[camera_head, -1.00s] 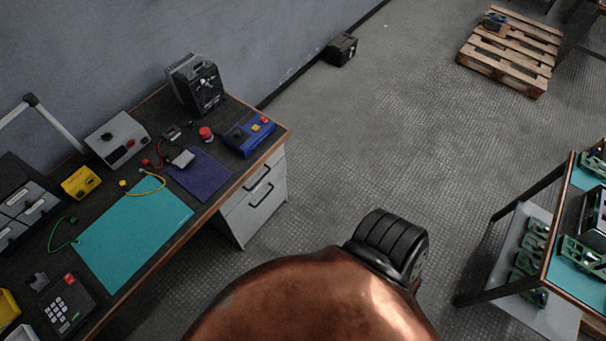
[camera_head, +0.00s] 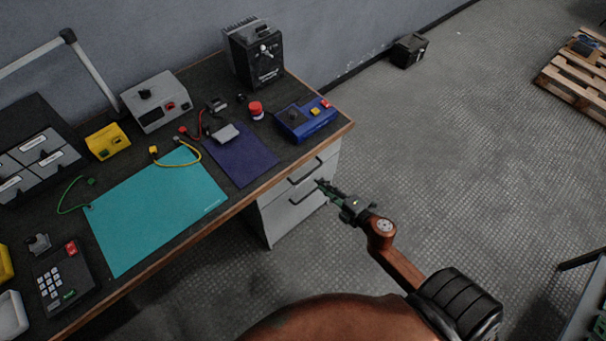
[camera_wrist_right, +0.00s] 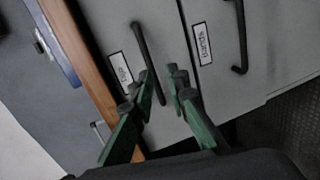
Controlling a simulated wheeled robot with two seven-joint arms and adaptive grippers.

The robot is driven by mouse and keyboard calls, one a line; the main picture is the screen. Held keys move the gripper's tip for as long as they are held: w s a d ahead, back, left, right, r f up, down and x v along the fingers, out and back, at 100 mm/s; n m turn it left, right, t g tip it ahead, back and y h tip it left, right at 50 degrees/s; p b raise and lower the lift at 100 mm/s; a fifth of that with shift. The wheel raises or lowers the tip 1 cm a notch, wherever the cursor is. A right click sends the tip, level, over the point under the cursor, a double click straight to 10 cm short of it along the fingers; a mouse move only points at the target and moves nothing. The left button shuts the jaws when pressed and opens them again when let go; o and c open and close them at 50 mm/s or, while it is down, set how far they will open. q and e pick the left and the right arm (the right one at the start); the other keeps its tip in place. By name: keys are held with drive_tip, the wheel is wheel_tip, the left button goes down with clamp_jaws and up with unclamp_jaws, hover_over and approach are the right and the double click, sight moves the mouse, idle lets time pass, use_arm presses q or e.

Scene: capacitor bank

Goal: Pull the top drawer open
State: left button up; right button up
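The grey drawer unit (camera_head: 290,220) stands under the right end of the workbench. The top drawer (camera_head: 322,165) looks shut, with a dark bar handle (camera_head: 305,173) across its front. My right gripper (camera_head: 322,186) points at the drawer fronts. In the right wrist view the right gripper (camera_wrist_right: 162,82) is open, with a gap between its green-and-black fingers. The top drawer's handle (camera_wrist_right: 143,50) shows there, its near end lined up with the gap; I cannot tell whether it touches. The top drawer carries a white label (camera_wrist_right: 120,72). My left gripper is out of view.
The lower drawer's handle (camera_wrist_right: 241,38) is close beside the top one. The bench's wooden edge (camera_wrist_right: 78,60) runs just above the drawers. A blue control box (camera_head: 306,121) sits at the bench's right corner.

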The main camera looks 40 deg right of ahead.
sight(309, 173)
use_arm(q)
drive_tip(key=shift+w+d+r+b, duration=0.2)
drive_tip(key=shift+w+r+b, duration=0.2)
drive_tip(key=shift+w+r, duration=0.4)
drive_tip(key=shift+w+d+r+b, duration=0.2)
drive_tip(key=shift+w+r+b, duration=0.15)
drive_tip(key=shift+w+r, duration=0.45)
use_arm(e)
drive_tip(key=shift+a+r+x, duration=0.15)
drive_tip(key=shift+r+x, duration=0.1)
drive_tip(key=shift+x, duration=1.05)
drive_tip(key=shift+a+r+x, duration=0.1)
drive_tip(key=shift+r+x, duration=0.15)
drive_tip(key=shift+x, duration=1.05)
drive_tip(key=shift+a+r+x, duration=0.15)
drive_tip(key=shift+r+x, duration=0.1)
drive_tip(key=shift+x, duration=1.05)
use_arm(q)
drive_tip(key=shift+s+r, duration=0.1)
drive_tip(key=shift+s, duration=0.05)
use_arm(e)
drive_tip(key=shift+w, duration=0.15)
drive_tip(key=shift+c, duration=0.2)
clamp_jaws()
